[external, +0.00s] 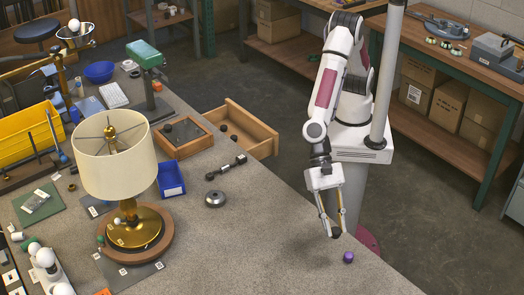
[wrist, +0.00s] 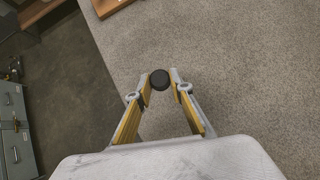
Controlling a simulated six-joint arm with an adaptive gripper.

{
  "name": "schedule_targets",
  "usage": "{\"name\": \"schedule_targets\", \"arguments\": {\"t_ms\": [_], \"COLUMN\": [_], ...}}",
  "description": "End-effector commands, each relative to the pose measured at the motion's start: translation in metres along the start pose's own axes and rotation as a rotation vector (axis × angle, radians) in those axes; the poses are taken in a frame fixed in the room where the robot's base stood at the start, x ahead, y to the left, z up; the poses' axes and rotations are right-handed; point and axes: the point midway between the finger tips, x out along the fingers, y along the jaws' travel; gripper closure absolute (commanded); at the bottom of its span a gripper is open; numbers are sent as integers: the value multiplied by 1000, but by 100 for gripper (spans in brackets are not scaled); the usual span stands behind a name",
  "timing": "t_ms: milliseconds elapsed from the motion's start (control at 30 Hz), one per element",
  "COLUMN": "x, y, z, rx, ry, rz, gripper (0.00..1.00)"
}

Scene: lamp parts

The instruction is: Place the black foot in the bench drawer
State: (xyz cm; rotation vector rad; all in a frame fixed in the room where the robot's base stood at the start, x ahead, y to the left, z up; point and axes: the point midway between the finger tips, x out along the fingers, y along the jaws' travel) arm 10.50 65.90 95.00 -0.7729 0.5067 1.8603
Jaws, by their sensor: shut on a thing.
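My gripper (external: 334,228) is low over the front right part of the bench, near its edge. In the wrist view, my gripper (wrist: 160,82) is shut on a small round black foot (wrist: 160,79), held between the fingertips. The foot is a small dark spot at the tips in the external view (external: 336,234). The wooden bench drawer (external: 262,146) is pulled open, farther back and left of my gripper. A few small dark round pieces (external: 233,138) lie in it. A wooden edge, perhaps the drawer, shows at the top of the wrist view (wrist: 106,8).
A purple piece (external: 348,257) lies beside my gripper. A grey disc (external: 215,198), a dark dumbbell-shaped part (external: 226,168), a blue bin (external: 171,180) and a wooden tray (external: 183,150) lie towards the drawer. A lamp (external: 115,170) stands left. Bare bench separates gripper and disc.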

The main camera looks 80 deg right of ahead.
Motion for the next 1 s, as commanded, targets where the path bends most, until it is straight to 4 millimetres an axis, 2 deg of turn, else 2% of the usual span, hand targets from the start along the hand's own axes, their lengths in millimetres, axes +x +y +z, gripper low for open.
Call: {"name": "schedule_targets", "arguments": {"t_ms": [300,767,1000], "x": [-2,-2,8], "y": [-12,-11,-11], "z": [18,17,6], "rx": [8,20,22], "ry": [-1,-1,1], "rz": [-9,-20,-18], "gripper": [93,93,93]}}
